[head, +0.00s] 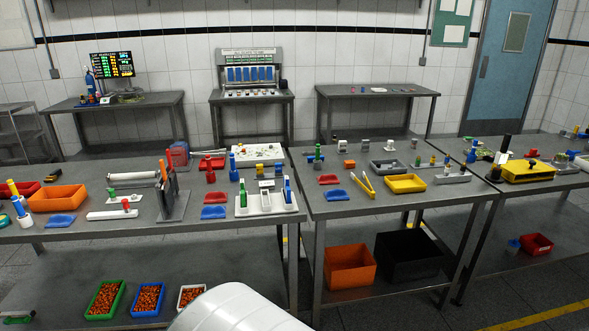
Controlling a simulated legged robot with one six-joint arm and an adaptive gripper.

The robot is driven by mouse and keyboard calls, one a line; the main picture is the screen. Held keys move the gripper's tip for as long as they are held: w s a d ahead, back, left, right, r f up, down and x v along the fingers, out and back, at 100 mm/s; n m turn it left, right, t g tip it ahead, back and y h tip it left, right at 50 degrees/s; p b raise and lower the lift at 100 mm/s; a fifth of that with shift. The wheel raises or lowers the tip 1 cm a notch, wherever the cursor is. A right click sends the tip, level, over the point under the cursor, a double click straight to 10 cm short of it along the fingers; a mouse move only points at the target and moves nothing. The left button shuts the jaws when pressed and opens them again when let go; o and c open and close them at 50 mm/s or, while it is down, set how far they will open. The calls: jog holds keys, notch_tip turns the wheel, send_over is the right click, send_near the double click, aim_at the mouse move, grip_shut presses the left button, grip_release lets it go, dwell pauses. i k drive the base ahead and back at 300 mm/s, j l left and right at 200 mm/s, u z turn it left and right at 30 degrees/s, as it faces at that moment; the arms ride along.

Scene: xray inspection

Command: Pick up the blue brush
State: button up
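A white tray-like stand (267,212) is near the front right of the middle-left table. In it stand a slim upright blue piece (288,189), which looks like a blue brush, and a green-handled one (242,194). They are too small to tell for certain. A blue bottle-like item (233,168) stands behind the stand. My gripper is not in view; a white rounded part of my own body shows at the bottom edge and touches none of these.
The grey left table (130,229) also holds an orange bin (57,198), a dark upright rack (174,195) and blue dishes (214,212). A gap separates it from the right table (375,213), with yellow tongs (364,187). Several bins sit on the lower shelves.

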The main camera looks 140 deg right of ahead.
aim_at(232, 160)
jog(key=z, duration=3.1)
jog(key=i+l+z, duration=0.1)
jog(key=z, duration=0.35)
jog(key=i+l+z, duration=0.1)
jog(key=z, duration=0.35)
jog(key=i+l+z, duration=0.15)
jog(key=z, duration=0.3)
jog(key=i+l, duration=0.25)
jog(key=i, duration=0.25)
jog(key=u, duration=5.3)
